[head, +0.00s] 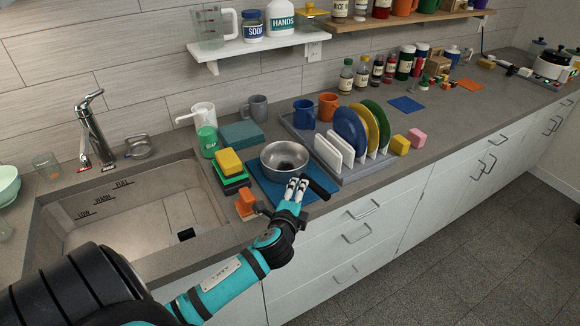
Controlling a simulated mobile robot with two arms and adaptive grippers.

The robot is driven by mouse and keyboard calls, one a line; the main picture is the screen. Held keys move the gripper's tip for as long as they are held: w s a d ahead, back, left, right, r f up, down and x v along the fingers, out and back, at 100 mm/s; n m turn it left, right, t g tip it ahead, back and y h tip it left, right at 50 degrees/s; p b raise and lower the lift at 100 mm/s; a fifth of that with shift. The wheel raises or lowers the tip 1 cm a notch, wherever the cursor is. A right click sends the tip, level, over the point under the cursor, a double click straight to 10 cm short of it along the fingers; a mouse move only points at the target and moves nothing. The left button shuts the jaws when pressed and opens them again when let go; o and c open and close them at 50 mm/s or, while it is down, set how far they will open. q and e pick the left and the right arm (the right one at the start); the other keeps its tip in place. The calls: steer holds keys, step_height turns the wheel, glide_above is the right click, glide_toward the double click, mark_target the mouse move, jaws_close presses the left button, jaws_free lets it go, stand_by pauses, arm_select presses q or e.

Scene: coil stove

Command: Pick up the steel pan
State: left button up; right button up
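The steel pan (284,157) is a round, shiny, empty bowl-shaped pan. It sits upright on a blue mat (262,184) on the counter, right of the sink. Its black handle (319,188) points toward the front edge, down and right. My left gripper (297,187) is at the near side of the pan, by the base of the handle. Its two pale fingertips are close together, beside or over the handle. I cannot tell whether they touch or grip it. My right gripper is not in view.
A dish rack (350,173) with several plates and mugs stands close right of the pan. Yellow and green sponges (229,163) and an orange block (245,204) lie to its left. The sink (130,225) is further left. A shelf (250,46) hangs above.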

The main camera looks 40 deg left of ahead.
mark_target(305, 177)
arm_select(q)
steer(key=x, duration=0.2)
steer(key=shift+w+a, duration=0.2)
steer(key=shift+w, duration=0.1)
steer(key=shift+w+f, duration=0.1)
steer(key=shift+w, duration=0.3)
steer(key=p+x, duration=0.1)
steer(key=x, duration=0.1)
steer(key=p+x, duration=0.1)
steer(key=x, duration=0.1)
steer(key=shift+w, duration=0.25)
steer(key=shift+w+a, duration=0.1)
steer(key=shift+w, duration=0.25)
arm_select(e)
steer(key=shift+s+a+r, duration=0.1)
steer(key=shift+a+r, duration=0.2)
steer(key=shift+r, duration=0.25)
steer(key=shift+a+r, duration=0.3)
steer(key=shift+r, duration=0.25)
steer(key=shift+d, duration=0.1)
arm_select(q)
steer(key=shift+s, duration=0.1)
steer(key=shift+c, duration=0.9)
jaws_close()
